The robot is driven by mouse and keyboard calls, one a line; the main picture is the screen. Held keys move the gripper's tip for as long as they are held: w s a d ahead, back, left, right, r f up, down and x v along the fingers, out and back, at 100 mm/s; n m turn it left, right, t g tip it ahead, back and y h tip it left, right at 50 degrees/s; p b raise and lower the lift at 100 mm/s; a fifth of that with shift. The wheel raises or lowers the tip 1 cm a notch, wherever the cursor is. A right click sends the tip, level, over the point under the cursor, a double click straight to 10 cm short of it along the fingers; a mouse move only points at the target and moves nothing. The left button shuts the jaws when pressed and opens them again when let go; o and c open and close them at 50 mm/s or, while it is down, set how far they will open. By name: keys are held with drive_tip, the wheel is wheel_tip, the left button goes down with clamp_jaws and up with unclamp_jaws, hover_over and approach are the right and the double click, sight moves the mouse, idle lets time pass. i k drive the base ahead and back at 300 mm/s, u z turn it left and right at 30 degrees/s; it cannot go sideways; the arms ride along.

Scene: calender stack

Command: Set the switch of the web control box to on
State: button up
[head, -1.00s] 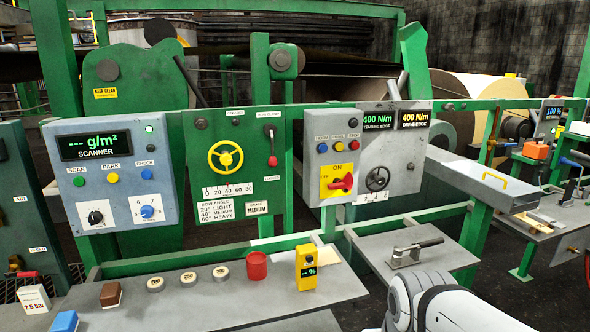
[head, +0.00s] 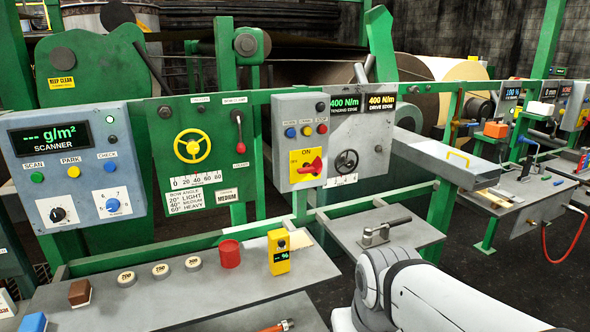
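The grey box with the ON plate (head: 299,110), which I take for the web control box, is mounted on the green frame at the middle. Its red rotary switch (head: 312,167) sits on a yellow plate (head: 295,174) with "ON" above it and a smaller mark at its left. The handle points to the right and slightly up; its exact setting is hard to tell. My gripper is not in view; only white links of my arm show at the lower right, below and right of the box.
A bench (head: 165,300) in front carries a red cup (head: 229,254), a yellow meter (head: 279,252) and several round weights. A small shelf with a toggle clamp (head: 375,235) lies below the box.

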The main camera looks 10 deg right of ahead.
sight(316, 166)
drive_tip(key=u, duration=2.45)
drive_tip(key=k, duration=1.15)
drive_tip(key=z, duration=1.85)
drive_tip(key=i, duration=1)
drive_tip(key=z, duration=0.05)
